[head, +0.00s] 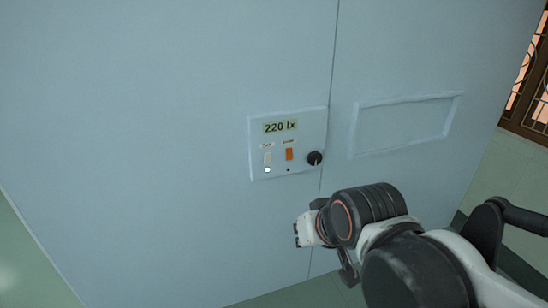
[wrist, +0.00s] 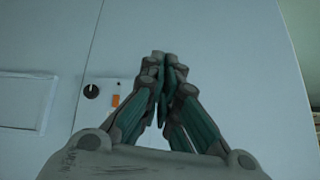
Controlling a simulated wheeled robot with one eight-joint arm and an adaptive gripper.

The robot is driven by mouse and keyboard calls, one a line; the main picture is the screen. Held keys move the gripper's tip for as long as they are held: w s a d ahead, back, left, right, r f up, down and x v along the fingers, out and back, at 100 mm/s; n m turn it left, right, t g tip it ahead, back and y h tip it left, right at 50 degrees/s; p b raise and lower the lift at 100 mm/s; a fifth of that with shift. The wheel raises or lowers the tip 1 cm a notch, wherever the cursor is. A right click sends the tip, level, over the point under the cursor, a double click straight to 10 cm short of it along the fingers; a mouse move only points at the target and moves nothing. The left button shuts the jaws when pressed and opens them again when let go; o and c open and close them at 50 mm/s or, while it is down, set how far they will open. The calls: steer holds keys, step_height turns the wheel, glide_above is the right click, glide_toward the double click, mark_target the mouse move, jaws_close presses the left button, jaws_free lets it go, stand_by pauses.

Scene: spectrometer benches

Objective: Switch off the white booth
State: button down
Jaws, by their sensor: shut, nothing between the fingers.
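The white booth (head: 180,90) fills most of the head view as a large pale wall. Its control panel (head: 318,125) carries a display (head: 281,127) reading "220 lx". Below it are a cream switch (head: 267,158) with a lit white lamp (head: 268,170) under it, an orange switch (head: 289,154) with a dark lamp (head: 288,170), and a black knob (head: 315,158). My gripper (head: 298,234) is below the panel, in front of the booth. In the wrist view my gripper (wrist: 163,66) is shut and empty. There the orange switch (wrist: 115,100) and knob (wrist: 91,91) show; the cream switch is hidden.
A blank raised rectangular frame (head: 355,132) is on the booth right of the panel. A vertical seam (head: 333,60) runs down the booth wall. A window with a dark grille (head: 530,95) is at the far right. Green floor (head: 25,265) shows at the lower left.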

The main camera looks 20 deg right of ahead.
steer(key=w+d+r+m+t+p, duration=0.15)
steer(key=w+m, duration=0.25)
steer(key=w, duration=0.4)
steer(key=w+d+r+m+t+p, duration=0.1)
steer(key=w+m+p, duration=0.25)
steer(key=w, duration=0.55)
steer(key=w+d+f+m+t+p, duration=0.3)
steer(key=w+d+f+m, duration=0.2)
steer(key=w+m, duration=0.3)
steer(key=shift+w+m, duration=0.35)
steer(key=shift+w, duration=0.75)
steer(key=shift+f, duration=0.1)
steer(key=b, duration=0.3)
glide_toward(268, 158)
step_height(268, 158, down, 3)
steer(key=w+d, duration=0.2)
steer(key=w, duration=0.2)
steer(key=w+b, duration=0.1)
steer(key=shift+w+a+r, duration=0.15)
steer(key=shift+w+r, duration=0.2)
